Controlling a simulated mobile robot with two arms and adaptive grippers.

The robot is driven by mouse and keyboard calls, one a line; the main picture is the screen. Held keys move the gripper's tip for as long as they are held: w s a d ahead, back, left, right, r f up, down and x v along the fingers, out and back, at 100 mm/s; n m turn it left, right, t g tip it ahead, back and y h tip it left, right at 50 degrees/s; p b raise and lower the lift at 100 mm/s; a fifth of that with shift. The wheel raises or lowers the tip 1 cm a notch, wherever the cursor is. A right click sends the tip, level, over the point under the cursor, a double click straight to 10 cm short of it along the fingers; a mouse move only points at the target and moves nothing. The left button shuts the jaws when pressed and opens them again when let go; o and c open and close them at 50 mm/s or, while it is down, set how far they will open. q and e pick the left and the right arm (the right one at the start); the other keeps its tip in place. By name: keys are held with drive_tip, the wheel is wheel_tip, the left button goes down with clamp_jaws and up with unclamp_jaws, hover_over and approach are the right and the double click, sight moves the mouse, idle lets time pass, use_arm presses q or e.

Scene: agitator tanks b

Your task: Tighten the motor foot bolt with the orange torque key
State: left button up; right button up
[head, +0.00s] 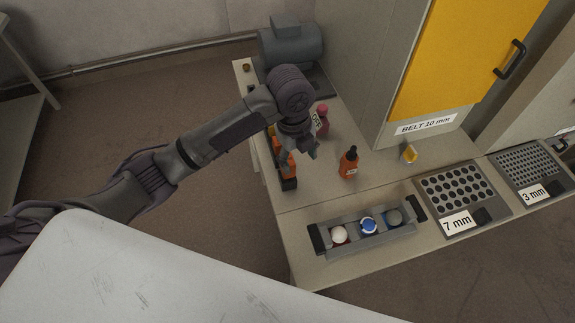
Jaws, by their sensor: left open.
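My left gripper (303,148) is open and points down over the bench, left of the orange bottle. An orange tool with dark ends (284,163), which looks like the torque key, is at the bench's left edge beside and partly behind my gripper. Whether they touch cannot be told. The grey motor (291,44) sits at the bench's far end, beyond my arm. A small brass-coloured piece (246,68) is at the far left bench corner; I cannot tell whether it is the foot bolt. My right gripper is out of view.
An orange bottle with a black cap (348,163) and a red-pink object (321,120) stand near my gripper. Perforated 7 mm (464,190) and 3 mm (530,163) plates lie right. A cabinet with a yellow door (465,55) bounds the back right.

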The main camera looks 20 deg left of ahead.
use_arm(q)
drive_tip(key=w+a+r+m, duration=0.1)
drive_tip(key=w+a+r+m+y, duration=0.1)
drive_tip(key=w+a+r+m, duration=0.1)
drive_tip(key=shift+w+a+r, duration=0.15)
drive_tip(key=shift+a+r, duration=0.1)
drive_tip(key=shift+r, duration=0.05)
wheel_tip(320, 180, down, 8)
drive_tip(key=shift+r+p, duration=0.15)
drive_tip(key=shift+p, duration=0.6)
drive_tip(key=f, duration=0.1)
drive_tip(key=f+p, duration=0.1)
drive_tip(key=f, duration=0.1)
drive_tip(key=f+p, duration=0.1)
drive_tip(key=shift+s+a+f, duration=0.15)
drive_tip(key=shift+s+f, duration=0.1)
drive_tip(key=shift+f, duration=0.45)
clamp_jaws()
drive_tip(key=shift+w+r, duration=0.1)
